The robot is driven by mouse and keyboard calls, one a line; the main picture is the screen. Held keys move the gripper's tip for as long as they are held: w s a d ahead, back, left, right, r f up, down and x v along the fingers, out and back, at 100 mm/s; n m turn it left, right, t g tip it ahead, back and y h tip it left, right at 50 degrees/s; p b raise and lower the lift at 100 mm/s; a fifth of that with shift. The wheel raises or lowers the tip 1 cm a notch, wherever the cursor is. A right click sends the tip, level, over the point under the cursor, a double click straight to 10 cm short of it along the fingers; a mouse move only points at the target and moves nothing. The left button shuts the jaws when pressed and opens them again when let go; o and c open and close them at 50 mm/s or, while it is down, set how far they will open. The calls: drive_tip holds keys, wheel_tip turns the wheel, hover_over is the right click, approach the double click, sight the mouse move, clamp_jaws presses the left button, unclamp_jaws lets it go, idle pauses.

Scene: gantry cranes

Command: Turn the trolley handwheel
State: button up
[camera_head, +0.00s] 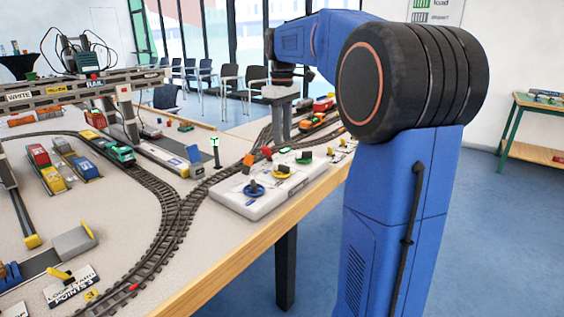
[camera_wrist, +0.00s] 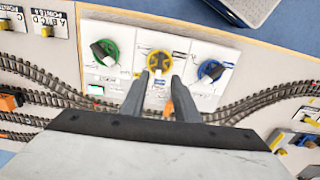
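A white control panel (camera_head: 262,205) at the table edge carries three round knobs with dark handles. The blue-ringed one (camera_head: 254,189), yellow-ringed one (camera_head: 283,171) and green-ringed one (camera_head: 303,158) stand in a row. In the wrist view they are green (camera_wrist: 104,52), yellow (camera_wrist: 159,62) and blue (camera_wrist: 211,71). Labels are too small to tell which is the trolley handwheel. My gripper (camera_head: 282,137) points down above the table. In the wrist view, its fingers (camera_wrist: 159,78) are apart and empty, with the yellow-ringed knob showing beyond and between the tips. I cannot see contact.
Curved railway track (camera_head: 172,215) runs beside the panel. A green signal (camera_head: 215,152) and small upright coloured plates (camera_head: 249,163) stand close by. A gantry beam (camera_head: 75,92) spans the left of the table. Model trains (camera_head: 115,150) stand on the track.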

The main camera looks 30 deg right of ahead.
sight(282, 165)
wheel_tip(282, 165, down, 10)
drive_tip(key=shift+r, duration=0.15)
idle(0.4)
clamp_jaws()
